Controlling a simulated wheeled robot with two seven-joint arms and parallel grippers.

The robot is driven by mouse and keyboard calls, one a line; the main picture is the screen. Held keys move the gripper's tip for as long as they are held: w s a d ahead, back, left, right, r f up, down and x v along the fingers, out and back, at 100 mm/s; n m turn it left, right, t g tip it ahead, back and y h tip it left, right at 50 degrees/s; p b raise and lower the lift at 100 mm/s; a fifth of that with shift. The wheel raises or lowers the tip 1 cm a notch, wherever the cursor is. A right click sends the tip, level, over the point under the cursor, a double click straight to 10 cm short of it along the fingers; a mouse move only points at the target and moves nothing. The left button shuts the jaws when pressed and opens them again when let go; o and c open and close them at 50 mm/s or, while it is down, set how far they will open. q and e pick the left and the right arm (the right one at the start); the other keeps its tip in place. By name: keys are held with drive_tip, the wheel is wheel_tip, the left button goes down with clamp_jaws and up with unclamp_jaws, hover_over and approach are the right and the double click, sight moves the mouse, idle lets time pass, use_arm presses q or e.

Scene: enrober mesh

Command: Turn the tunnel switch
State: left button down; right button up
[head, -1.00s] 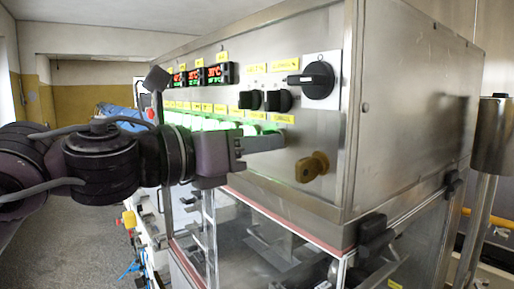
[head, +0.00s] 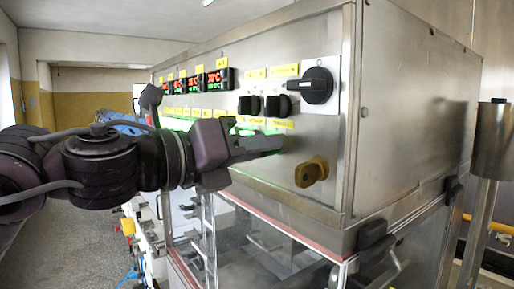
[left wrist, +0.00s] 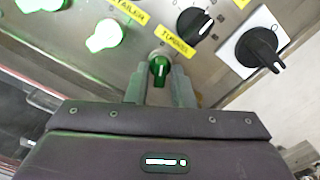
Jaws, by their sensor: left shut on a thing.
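A lit green knob (left wrist: 160,69), which I take to be the tunnel switch, is on the steel control panel (head: 335,160), just below a yellow label (left wrist: 180,47) in the left wrist view. The label's text is too blurred to read surely. My left gripper (left wrist: 160,88) has its fingers on either side of this knob and is shut on it. In the head view the left gripper (head: 272,143) reaches the panel from the left, and its fingers hide the knob. My right gripper is in neither view.
Two black knobs (head: 278,105) sit above the fingers. A large black rotary switch (head: 316,85) on a white plate is further right. A brass-coloured knob (head: 311,172) is below right. Lit green knobs (left wrist: 105,35) and red displays (head: 218,78) line the panel.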

use_arm(q)
drive_tip(key=shift+r, duration=0.1)
drive_tip(key=c, duration=1.5)
unclamp_jaws()
drive_tip(key=b+v, duration=0.3)
drive_tip(key=v, duration=0.5)
drive_tip(key=shift+w+d, duration=0.1)
drive_tip(key=shift+w, duration=0.05)
